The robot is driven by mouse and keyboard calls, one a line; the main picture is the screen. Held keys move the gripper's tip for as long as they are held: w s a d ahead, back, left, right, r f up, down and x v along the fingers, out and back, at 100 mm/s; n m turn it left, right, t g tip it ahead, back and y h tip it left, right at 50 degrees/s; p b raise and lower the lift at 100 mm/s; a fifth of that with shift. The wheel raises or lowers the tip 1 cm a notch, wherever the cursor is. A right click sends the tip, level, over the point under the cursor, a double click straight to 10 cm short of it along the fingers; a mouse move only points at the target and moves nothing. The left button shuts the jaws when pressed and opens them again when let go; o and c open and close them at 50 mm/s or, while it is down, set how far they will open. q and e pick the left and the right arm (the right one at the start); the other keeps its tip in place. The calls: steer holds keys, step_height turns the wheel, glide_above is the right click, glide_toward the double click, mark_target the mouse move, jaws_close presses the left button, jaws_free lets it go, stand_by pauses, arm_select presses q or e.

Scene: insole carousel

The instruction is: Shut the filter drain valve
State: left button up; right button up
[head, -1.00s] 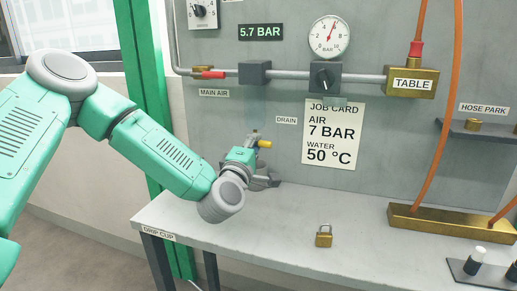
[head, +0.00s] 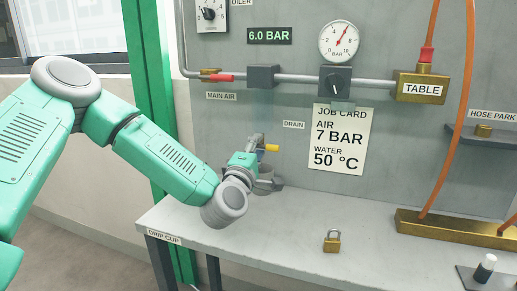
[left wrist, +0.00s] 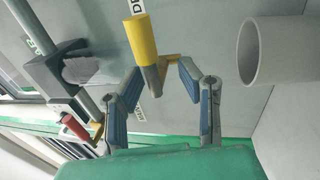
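The yellow drain valve handle (head: 271,147) sticks out to the right beside the DRAIN label, just beyond my left gripper. It also shows in the left wrist view (left wrist: 143,38), with brass at its base. My left gripper (head: 258,142) reaches in at the valve. In the left wrist view its two blue-padded fingers (left wrist: 160,68) are spread apart around the base of the yellow handle. Contact cannot be made out. The filter block (head: 263,76) sits on the pipe above. My right gripper is not in view.
A grey cup (left wrist: 275,50) stands close to the fingers. The red main air handle (head: 219,77) is up and to the left. A brass padlock (head: 332,241) lies on the bench (head: 290,225). The bench middle is mostly clear. An orange hose (head: 448,130) hangs at the right.

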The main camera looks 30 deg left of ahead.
arm_select(q)
steer(key=v, duration=1.2)
steer(key=shift+d, duration=0.15)
steer(key=shift+f, duration=0.1)
